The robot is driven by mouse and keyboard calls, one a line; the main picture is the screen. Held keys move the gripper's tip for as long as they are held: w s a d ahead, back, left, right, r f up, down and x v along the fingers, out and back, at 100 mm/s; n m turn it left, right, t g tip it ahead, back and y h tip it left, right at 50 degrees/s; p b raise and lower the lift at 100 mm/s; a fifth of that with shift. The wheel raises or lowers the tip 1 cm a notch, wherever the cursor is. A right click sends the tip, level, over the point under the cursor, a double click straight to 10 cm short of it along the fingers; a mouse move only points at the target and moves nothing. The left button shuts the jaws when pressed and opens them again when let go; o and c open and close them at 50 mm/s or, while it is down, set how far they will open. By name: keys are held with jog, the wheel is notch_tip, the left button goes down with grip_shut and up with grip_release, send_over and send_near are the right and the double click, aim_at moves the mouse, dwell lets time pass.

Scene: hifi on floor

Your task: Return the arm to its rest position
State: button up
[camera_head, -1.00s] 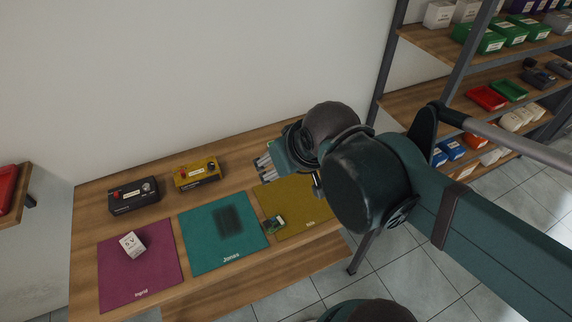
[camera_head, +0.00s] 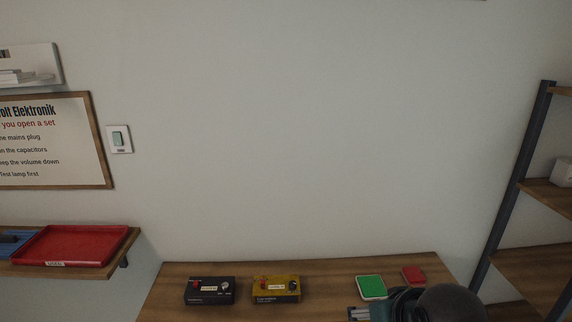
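My gripper (camera_head: 358,313) shows only in part at the bottom edge, right of centre. Its pale finger bars point left over the wooden table (camera_head: 330,266). I cannot tell whether it is open or shut, or whether it holds anything. My dark rounded arm joint is to its right, cut off by the frame's edge. The rest of my arm is out of view.
A black box (camera_head: 210,291) and a yellow box (camera_head: 276,289) stand on the table. A green item (camera_head: 371,287) and a red item (camera_head: 413,275) lie close by my gripper. A red tray (camera_head: 75,245) sits on the left shelf; a rack (camera_head: 512,205) stands at right.

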notch_tip(320, 180, down, 7)
jog(key=b, duration=0.6)
jog(key=shift+r, duration=0.1)
dwell(0.8)
